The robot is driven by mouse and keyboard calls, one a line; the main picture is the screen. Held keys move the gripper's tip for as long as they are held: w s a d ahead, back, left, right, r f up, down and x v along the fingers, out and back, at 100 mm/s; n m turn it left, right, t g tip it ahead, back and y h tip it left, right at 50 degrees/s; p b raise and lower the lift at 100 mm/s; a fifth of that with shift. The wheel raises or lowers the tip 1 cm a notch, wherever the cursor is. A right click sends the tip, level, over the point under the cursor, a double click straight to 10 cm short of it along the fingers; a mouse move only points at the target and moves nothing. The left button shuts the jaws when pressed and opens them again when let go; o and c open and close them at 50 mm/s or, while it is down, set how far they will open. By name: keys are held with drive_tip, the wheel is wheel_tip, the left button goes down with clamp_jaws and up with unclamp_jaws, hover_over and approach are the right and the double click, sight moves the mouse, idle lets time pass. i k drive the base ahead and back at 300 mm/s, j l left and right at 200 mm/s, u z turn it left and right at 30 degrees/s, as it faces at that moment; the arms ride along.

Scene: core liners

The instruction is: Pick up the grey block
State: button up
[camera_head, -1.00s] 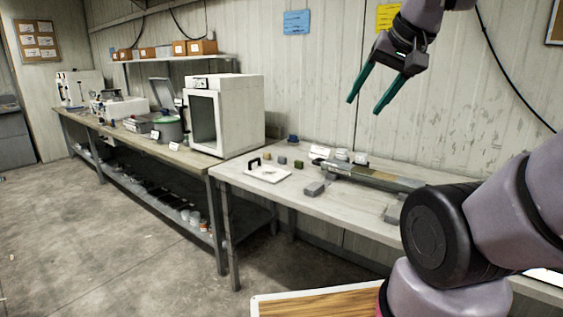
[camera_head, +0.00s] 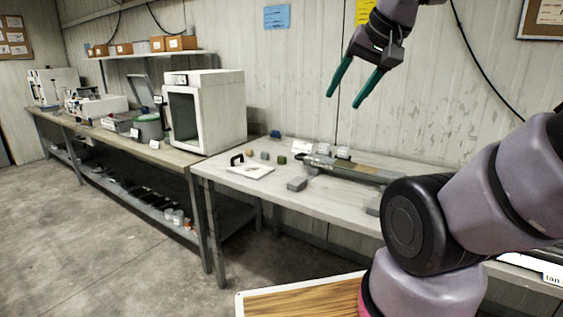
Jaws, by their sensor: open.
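A small grey block (camera_head: 265,156) sits on the light table (camera_head: 228,185) near its back left part. It stands between a small yellowish block (camera_head: 250,152) and a small green block (camera_head: 281,159). My gripper (camera_head: 344,100) is open and empty, with its two green fingers pointing down. It hangs high in front of the wall, well above the table and to the right of the grey block in the picture.
A white board with a black handle (camera_head: 250,171) lies in front of the small blocks. A white oven-like box (camera_head: 228,110) stands at left.

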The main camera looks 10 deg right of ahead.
sight(264, 155)
drive_tip(key=z, duration=0.3)
drive_tip(key=i+j+z, duration=0.1)
drive_tip(key=z, duration=0.35)
drive_tip(key=i+j+z, duration=0.1)
drive_tip(key=j+z, duration=0.15)
drive_tip(key=z, duration=0.15)
drive_tip(key=j+z, duration=0.25)
drive_tip(key=z, duration=0.2)
drive_tip(key=j+z, duration=0.25)
drive_tip(key=z, duration=0.2)
drive_tip(key=j+z, duration=0.15)
drive_tip(key=j, duration=0.3)
drive_tip(key=j+z, duration=0.1)
drive_tip(key=j, duration=0.4)
drive_tip(key=k+j+z, duration=0.15)
drive_tip(key=j, duration=0.3)
drive_tip(key=j+z, duration=0.15)
drive_tip(key=j, duration=0.3)
drive_tip(key=k+j+z, duration=0.1)
drive_tip(key=j, duration=0.35)
drive_tip(key=k+j+z, duration=0.15)
drive_tip(key=j, duration=0.25)
drive_tip(key=k+j, duration=0.1)
drive_tip(key=j, duration=0.2)
drive_tip(key=k+j, duration=0.1)
drive_tip(key=j, duration=0.2)
drive_tip(key=k+j, duration=0.15)
drive_tip(key=j, duration=0.15)
